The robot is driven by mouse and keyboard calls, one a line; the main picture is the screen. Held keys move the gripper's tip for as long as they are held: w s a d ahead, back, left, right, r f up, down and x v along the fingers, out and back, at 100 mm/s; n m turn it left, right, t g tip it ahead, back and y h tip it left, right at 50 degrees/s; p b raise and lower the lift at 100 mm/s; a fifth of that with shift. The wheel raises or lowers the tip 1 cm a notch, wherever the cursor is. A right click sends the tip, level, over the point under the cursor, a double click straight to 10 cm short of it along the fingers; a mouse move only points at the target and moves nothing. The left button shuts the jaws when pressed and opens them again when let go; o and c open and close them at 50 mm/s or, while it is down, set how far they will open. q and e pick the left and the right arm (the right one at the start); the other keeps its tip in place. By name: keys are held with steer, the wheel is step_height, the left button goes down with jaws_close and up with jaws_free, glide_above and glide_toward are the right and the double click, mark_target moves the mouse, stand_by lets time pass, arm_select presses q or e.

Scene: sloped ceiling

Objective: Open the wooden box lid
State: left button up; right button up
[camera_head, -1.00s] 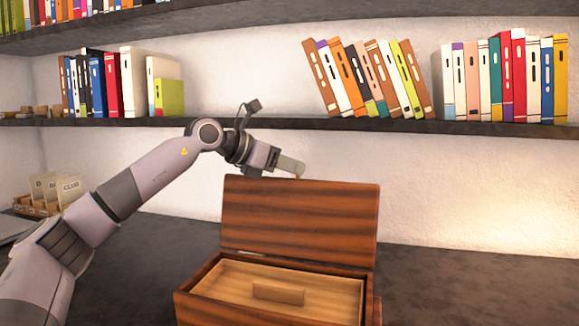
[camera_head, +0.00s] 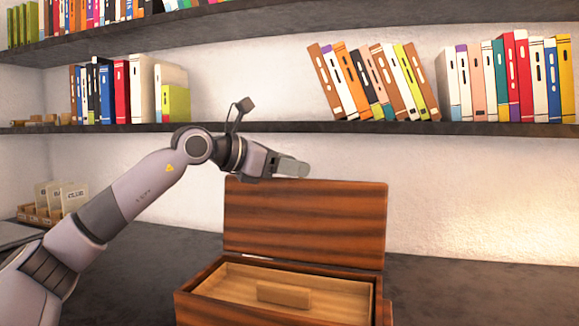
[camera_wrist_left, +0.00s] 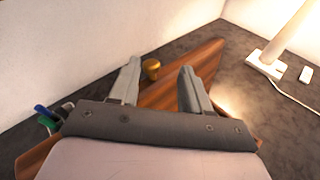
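The wooden box (camera_head: 205,284) stands on the dark counter, and its striped lid (camera_head: 305,222) is raised close to upright at the back. Inside is a lighter wooden panel (camera_head: 340,298) with a small block-like handle (camera_head: 284,295). My left gripper (camera_head: 291,168) is just above the lid's top edge, toward its left end; contact cannot be told. In the left wrist view its two fingers (camera_wrist_left: 160,66) are apart with nothing gripped. A brass knob (camera_wrist_left: 151,69) shows near the left finger, with striped wood (camera_wrist_left: 205,60) behind. My right gripper is not in view.
Shelves of books (camera_head: 500,128) run along the wall above the box. A small card holder (camera_head: 62,200) stands at the left. The left wrist view shows a white lamp base (camera_wrist_left: 266,64) with a cable on the counter. Counter right of the box is clear.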

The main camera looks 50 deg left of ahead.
arm_select(q)
steer(key=b+v, duration=0.1)
steer(key=v, duration=0.6)
stand_by(0.4)
steer(key=shift+s, duration=0.1)
